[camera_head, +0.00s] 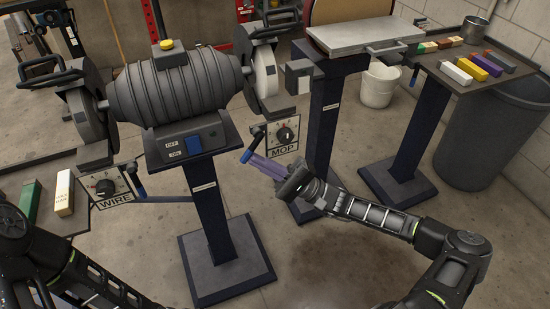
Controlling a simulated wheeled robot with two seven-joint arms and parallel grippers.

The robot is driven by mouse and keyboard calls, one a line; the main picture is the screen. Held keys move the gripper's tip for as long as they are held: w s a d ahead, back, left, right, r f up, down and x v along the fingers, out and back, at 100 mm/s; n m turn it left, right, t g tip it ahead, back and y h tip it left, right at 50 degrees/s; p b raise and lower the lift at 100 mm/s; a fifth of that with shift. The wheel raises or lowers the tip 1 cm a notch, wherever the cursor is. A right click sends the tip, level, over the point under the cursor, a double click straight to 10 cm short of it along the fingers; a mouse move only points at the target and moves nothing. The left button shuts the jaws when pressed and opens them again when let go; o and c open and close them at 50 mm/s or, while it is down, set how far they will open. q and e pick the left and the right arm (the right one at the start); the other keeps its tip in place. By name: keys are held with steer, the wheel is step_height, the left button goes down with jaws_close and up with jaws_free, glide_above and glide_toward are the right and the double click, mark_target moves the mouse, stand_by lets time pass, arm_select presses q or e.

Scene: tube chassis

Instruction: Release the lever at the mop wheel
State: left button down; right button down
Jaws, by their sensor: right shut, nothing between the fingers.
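The mop wheel (264,70) is the pale disc on the right end of the grey polishing machine (176,82). Below it hangs the MOP panel (282,136) with a round dial. A lever with a blue handle (251,146) sits at the panel's left edge, its handle slanting down to the left. My right gripper (252,159) is shut and empty, its fingertips by the lower end of this handle; I cannot tell whether they touch. My left arm shows at the lower left, but its gripper is not in view.
A switch box (188,146) sits on the pedestal. A belt sander (365,35) and a shelf of coloured bars (478,66) stand right. Floor is open in front.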

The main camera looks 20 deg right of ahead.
mark_target(242, 161)
steer(key=m+t, duration=0.1)
steer(key=a+m+t, duration=0.2)
steer(key=t, duration=0.1)
steer(key=shift+s+r+y, duration=0.1)
steer(key=shift+r+y, duration=0.15)
steer(key=shift+y, duration=0.15)
steer(key=shift+a+r+m+t+p, duration=0.3)
steer(key=shift+a+r+p, duration=0.7)
steer(key=shift+a+p, duration=0.3)
steer(key=shift+s+a+r+p, duration=0.1)
steer(key=shift+a+r+p, duration=0.2)
steer(key=shift+r+p, duration=0.25)
